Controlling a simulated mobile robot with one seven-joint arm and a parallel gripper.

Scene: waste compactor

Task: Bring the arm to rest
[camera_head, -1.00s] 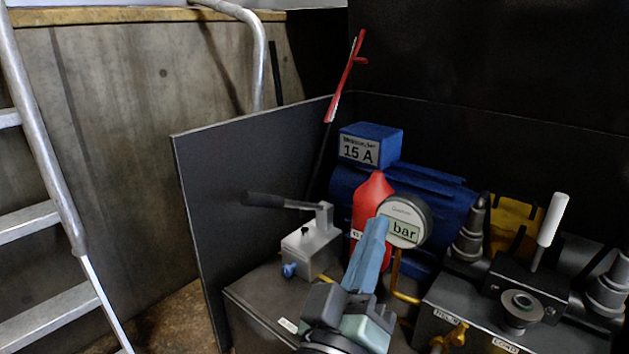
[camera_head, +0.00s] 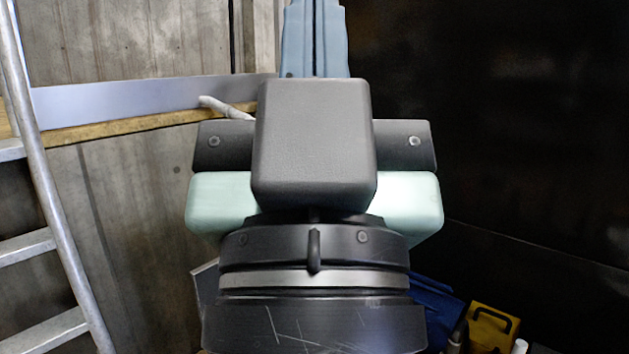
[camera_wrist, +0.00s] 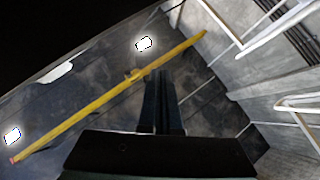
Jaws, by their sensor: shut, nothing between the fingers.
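My gripper (camera_head: 314,38) is large and close in the head view, seen from behind, with its blue-grey fingers pointing up past the top edge. The fingers lie side by side and are shut with nothing between them. In the wrist view the dark fingers (camera_wrist: 161,103) also show together, in front of a dark surface with a yellow bar. The gripper is raised and touches nothing that I can see. Its body hides most of the machine behind it.
A metal ladder (camera_head: 45,190) stands at the left against a grey wall (camera_head: 125,210). Parts of the blue motor (camera_head: 437,305) and a yellow part (camera_head: 487,330) show low at the right. In the wrist view a yellow bar (camera_wrist: 90,105) crosses the dark surface, with pale railings (camera_wrist: 270,35) at the right.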

